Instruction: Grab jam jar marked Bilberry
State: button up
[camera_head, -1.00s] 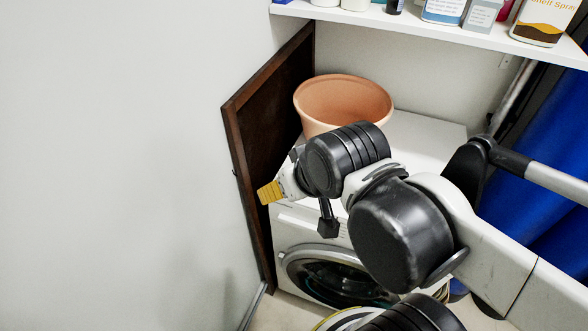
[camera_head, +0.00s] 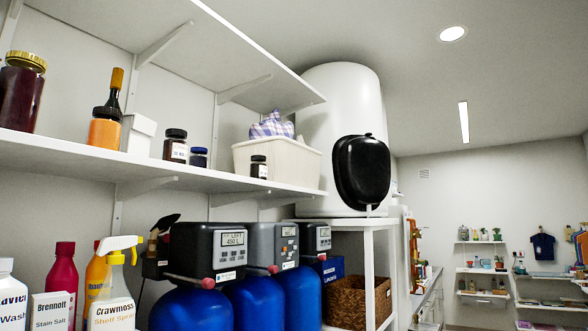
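No jar shows a readable "Bilberry" label. Further right are an orange jar with a dark lid (camera_head: 104,129), a small dark-lidded jar with a white label (camera_head: 175,147) and a small blue-lidded jar (camera_head: 198,158). Another small dark-lidded jar (camera_head: 258,168) stands in front of a cream bin. The small labels are too small to read. My gripper is not in view.
The white shelf (camera_head: 150,170) also carries a white box (camera_head: 137,135) and the cream bin (camera_head: 290,160). A white tank (camera_head: 335,110) and wicker basket (camera_head: 358,300) are further right.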

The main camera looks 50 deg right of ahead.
aim_at(197, 157)
jog(key=k+z, duration=0.1)
jog(key=z, duration=0.7)
jog(key=k+j, duration=0.05)
